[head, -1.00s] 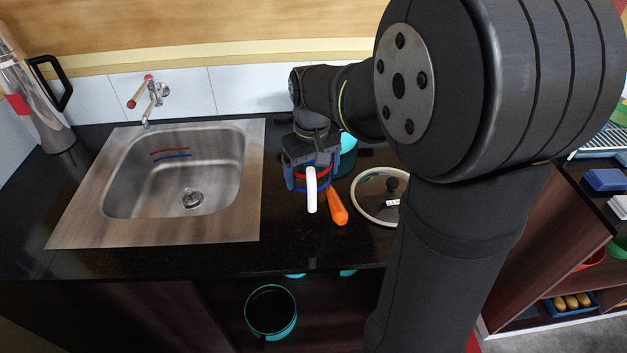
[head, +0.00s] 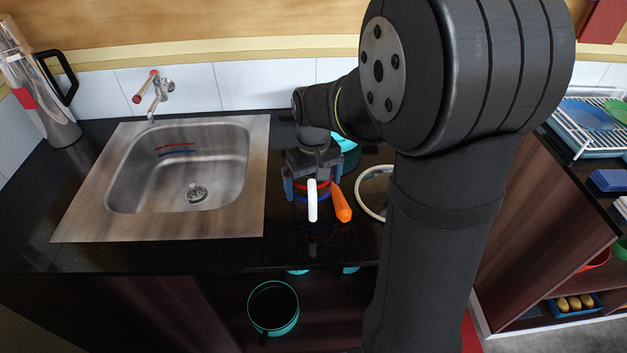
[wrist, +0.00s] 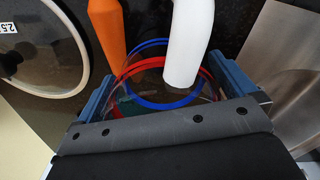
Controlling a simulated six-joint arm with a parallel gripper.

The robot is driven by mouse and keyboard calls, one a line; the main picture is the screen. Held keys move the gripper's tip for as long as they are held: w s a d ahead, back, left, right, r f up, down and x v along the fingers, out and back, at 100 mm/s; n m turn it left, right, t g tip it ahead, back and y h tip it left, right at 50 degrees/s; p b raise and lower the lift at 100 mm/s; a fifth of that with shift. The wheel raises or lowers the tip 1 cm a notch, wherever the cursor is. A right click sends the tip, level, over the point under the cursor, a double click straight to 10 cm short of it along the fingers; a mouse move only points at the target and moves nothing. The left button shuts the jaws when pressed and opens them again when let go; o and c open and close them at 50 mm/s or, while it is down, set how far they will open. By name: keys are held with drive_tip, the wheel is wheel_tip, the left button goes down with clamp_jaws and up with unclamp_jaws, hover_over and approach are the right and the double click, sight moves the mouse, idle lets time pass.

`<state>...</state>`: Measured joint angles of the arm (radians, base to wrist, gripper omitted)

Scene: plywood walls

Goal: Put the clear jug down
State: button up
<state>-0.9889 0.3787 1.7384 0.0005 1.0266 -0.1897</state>
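The clear jug (head: 313,184) has a red and a blue ring and a white handle (head: 312,201) facing the front of the counter. My gripper (head: 313,189) points down over it, with one blue finger on each side. In the wrist view, the jug (wrist: 165,97) fills the space between the fingertips (wrist: 163,70), which appear to press on its walls. The jug looks upright, at or just above the dark counter (head: 180,258). I cannot tell whether its base touches. The gripper's body hides part of it.
An orange-handled object (head: 341,204) lies close on the jug's right; a round glass lid (head: 362,205) lies beyond it. A teal pot (head: 349,150) stands behind. The steel sink (head: 255,190) is on the left. Counter in front of the jug is clear.

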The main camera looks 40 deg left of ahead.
drive_tip(key=shift+r, duration=0.15)
wheel_tip(320, 180, up, 11)
drive_tip(key=shift+r, duration=0.5)
drive_tip(key=c, duration=1.3)
drive_tip(key=n+t+h, duration=0.2)
drive_tip(key=n+t, duration=0.2)
drive_tip(key=n, duration=1.2)
approach(310, 207)
drive_tip(key=x, duration=1)
drive_tip(key=shift+w+a+f, duration=0.2)
drive_tip(key=shift+f, duration=0.2)
